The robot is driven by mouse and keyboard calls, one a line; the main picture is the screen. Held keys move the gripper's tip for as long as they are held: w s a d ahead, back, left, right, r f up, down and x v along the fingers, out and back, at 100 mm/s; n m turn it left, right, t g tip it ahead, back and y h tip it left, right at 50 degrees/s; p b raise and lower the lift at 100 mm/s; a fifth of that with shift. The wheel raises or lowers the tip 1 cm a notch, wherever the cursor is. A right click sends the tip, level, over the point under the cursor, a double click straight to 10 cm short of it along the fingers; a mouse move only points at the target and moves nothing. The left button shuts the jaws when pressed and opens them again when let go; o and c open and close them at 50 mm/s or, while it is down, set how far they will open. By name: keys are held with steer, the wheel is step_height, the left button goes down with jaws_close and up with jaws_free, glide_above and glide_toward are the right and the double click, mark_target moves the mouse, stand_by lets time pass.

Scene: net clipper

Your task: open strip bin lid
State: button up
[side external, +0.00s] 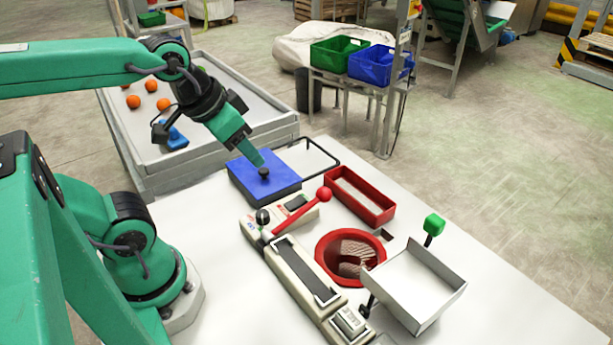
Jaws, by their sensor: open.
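A blue square box (252,187), which looks like the strip bin, sits at the back left of the white table. Its blue lid (284,183) lies flat on top and looks closed. A dark round knob (264,172) stands on the lid. My gripper (260,163) points down and to the right, with its green fingertips right at the knob. The jaws are open. I cannot tell from this angle whether the fingers touch the knob or straddle it.
A black wire frame (325,152) stands behind the box. To the right are a clipper device with a red-knobbed lever (323,194), a red tray (360,196), a red-rimmed hole (324,262) and a white tray (418,290). The table's right front is clear.

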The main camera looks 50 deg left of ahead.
steer(key=shift+w+a+f+m+g, duration=0.1)
steer(key=shift+w+a+m+g, duration=0.3)
steer(key=shift+w, duration=0.3)
steer(key=m+g, duration=0.5)
steer(key=m, duration=0.3)
glide_toward(264, 169)
steer(key=shift+s+d+f, duration=0.15)
steer(key=shift+s, duration=0.05)
steer(key=shift+f, duration=0.15)
steer(key=shift+f, duration=3.9)
jaws_close()
